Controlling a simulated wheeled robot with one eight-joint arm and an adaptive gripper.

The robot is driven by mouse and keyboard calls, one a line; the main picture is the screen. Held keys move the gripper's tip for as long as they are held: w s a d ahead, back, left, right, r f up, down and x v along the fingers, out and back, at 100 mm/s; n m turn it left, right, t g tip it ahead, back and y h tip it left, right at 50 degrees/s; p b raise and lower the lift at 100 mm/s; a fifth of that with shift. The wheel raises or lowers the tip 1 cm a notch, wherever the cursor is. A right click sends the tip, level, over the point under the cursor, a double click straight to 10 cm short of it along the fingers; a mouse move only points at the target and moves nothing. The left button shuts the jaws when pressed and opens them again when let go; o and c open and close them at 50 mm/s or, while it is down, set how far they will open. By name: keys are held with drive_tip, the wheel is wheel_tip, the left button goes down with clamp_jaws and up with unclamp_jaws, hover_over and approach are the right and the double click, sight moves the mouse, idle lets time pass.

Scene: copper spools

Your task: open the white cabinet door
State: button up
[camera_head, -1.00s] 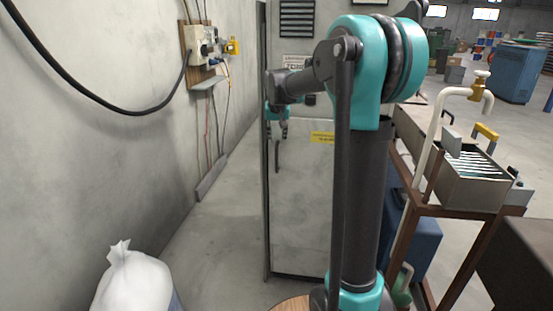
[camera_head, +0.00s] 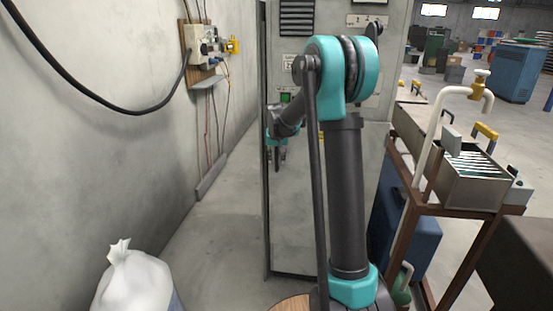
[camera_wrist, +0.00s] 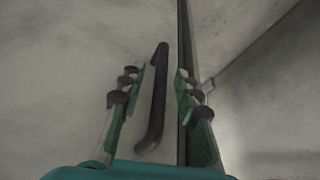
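The white cabinet (camera_head: 295,215) stands ahead, its pale grey-white door looking shut. The door handle (camera_wrist: 155,105), a dark upright bar bent at its lower end, shows in the wrist view near the door's edge. My gripper (camera_wrist: 152,88) is open, with one finger on each side of the handle in that view. The fingers look apart from the bar, and I cannot tell how far the handle reaches in between them. In the head view my gripper (camera_head: 276,160) is at the door's left side and largely hides the handle.
A wall with an electrical box (camera_head: 203,47) and hanging cables is at the left. A white sack (camera_head: 135,282) lies at the lower left. A metal-framed bench (camera_head: 465,210) with a pipe stands at the right. The floor between wall and cabinet is free.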

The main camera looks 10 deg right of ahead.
drive_tip(key=shift+c, duration=0.4)
clamp_jaws()
